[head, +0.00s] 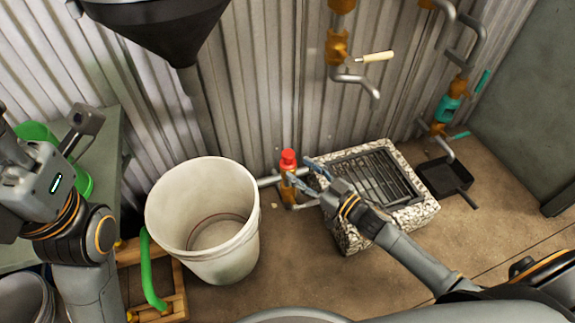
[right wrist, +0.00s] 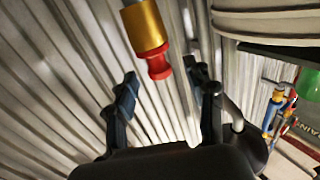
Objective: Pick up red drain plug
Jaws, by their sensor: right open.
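The red drain plug (head: 288,160) sits on top of an upright brass fitting (head: 287,188) on a low pipe, between the white bucket and the stone-edged drain. In the right wrist view the plug (right wrist: 158,66) shows below the brass fitting (right wrist: 145,25), as that view is turned over. My right gripper (head: 303,178) is open, its fingers reaching toward the plug and fitting. In the right wrist view the fingers (right wrist: 163,95) stand apart with the plug ahead, roughly between them; contact cannot be made out. My left gripper (head: 85,122) is raised at the left, its fingers unclear.
A large white bucket (head: 205,262) stands left of the fitting. A grated drain with a stone rim (head: 412,217) lies to the right, with a black pan (head: 445,178) beyond. A dark funnel (head: 155,30) hangs above. Wall pipes with valves (head: 338,48) run down the corrugated wall.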

